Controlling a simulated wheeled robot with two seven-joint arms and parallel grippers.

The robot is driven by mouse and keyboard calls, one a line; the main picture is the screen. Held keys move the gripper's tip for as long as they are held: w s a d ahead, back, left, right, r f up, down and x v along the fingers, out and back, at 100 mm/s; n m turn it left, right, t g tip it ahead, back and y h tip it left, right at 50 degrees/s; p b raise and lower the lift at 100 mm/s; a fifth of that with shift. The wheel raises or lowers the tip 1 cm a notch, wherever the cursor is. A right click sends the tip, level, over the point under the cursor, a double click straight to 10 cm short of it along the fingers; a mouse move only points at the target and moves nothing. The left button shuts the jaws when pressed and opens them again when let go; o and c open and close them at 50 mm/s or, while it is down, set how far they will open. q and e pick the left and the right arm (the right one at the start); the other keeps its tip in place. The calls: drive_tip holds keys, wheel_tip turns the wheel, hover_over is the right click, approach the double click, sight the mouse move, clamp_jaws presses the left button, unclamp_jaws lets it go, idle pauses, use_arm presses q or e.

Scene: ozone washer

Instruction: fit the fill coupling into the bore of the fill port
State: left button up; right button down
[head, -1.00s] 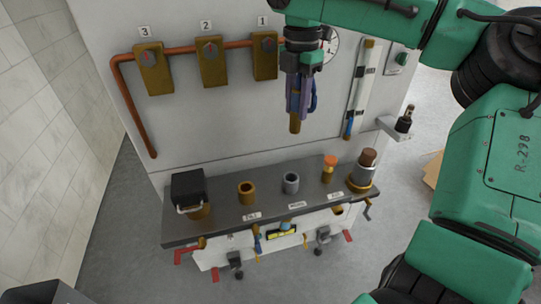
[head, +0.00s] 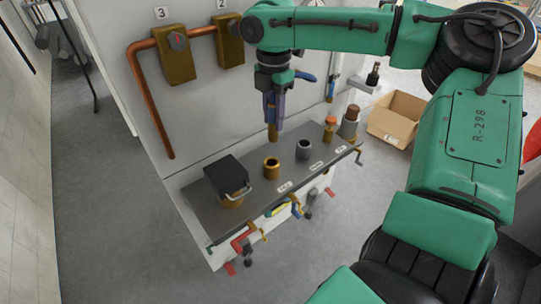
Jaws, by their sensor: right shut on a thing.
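My right gripper (head: 272,95) comes in from the upper right and points down, shut on the fill coupling. The coupling shows a purple-blue body, a blue lever at its right and a brass nose (head: 272,132) pointing down, roughly upright. The nose is just above a brass ring-shaped port (head: 271,168) on the dark shelf, with a gap seeming to remain between them. This brass port looks like the fill port; its label is too small to read surely. A grey ring-shaped port (head: 304,149) stands to its right. My left gripper is not in view.
A black box with a handle (head: 227,176) stands left on the shelf (head: 207,217). An orange-topped brass fitting (head: 330,129) and a brown-topped cylinder (head: 350,122) stand right. Brass valve blocks (head: 176,55) and a copper pipe (head: 152,103) are on the panel behind.

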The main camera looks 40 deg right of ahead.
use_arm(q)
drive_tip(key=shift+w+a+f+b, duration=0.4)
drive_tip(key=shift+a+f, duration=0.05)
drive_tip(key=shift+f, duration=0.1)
use_arm(e)
drive_tip(key=f, duration=1.2)
drive_tip(key=shift+w+a+f, duration=0.1)
drive_tip(key=shift+a, duration=0.15)
drive_tip(key=c, duration=0.6)
unclamp_jaws()
drive_tip(key=shift+f, duration=0.15)
wheel_tip(320, 180, up, 12)
drive_tip(key=shift+r+p, duration=0.2)
drive_tip(key=shift+p, duration=0.35)
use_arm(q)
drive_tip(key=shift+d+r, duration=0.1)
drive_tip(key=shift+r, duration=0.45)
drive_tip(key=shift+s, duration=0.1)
